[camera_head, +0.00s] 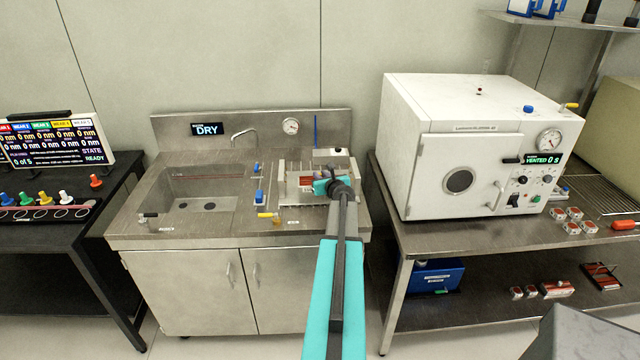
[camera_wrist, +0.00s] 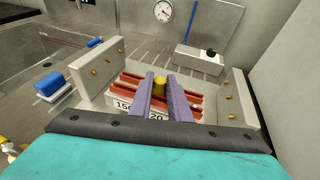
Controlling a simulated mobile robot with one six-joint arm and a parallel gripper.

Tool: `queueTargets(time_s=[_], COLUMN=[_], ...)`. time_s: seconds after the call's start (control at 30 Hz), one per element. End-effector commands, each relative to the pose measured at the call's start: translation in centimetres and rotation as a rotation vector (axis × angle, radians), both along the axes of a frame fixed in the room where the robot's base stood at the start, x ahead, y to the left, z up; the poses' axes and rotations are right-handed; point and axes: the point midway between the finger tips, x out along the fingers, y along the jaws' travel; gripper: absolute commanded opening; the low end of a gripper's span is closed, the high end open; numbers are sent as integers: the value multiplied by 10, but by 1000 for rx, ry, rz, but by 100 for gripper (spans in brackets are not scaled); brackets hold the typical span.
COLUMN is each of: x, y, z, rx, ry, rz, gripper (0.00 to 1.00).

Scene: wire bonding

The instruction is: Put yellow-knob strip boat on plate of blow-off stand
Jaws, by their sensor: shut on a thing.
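The yellow-knob strip boat (camera_wrist: 130,105) is a pale carrier with red strips and a yellow knob (camera_wrist: 160,84). My gripper (camera_wrist: 163,88) is shut on the yellow knob. The boat is between the two upright side walls of the blow-off stand (camera_wrist: 98,72), which carry small brass nozzles. The head view shows the stand (camera_head: 284,182) on the right of the steel sink bench, with my gripper (camera_head: 332,184) over it. My gripper and the boat hide the stand's plate, so I cannot tell whether the boat touches it.
A sink basin (camera_head: 202,188) lies left of the stand. A blue-handled block (camera_head: 259,197) and a yellow lever (camera_head: 268,215) are just left of it. A gauge (camera_head: 291,126) is on the backsplash. A white oven (camera_head: 455,150) stands on the table to the right.

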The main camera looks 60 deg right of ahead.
Motion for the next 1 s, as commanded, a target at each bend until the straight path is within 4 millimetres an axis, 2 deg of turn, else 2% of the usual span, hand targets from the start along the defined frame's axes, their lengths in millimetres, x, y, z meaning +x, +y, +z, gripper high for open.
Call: queueTargets(time_s=[0.3,0.77,0.8,0.87,0.9,1.0], x=[1,1,1,1,1,2], y=[0,1,1,1,1,1], z=[-29,-34,-34,-33,-34,-33], rx=[1,0,-1,-1,0,0], ry=[-1,-1,0,0,0,0], rz=[-1,1,1,1,2,2], gripper=[0,0,22,32,35,35])
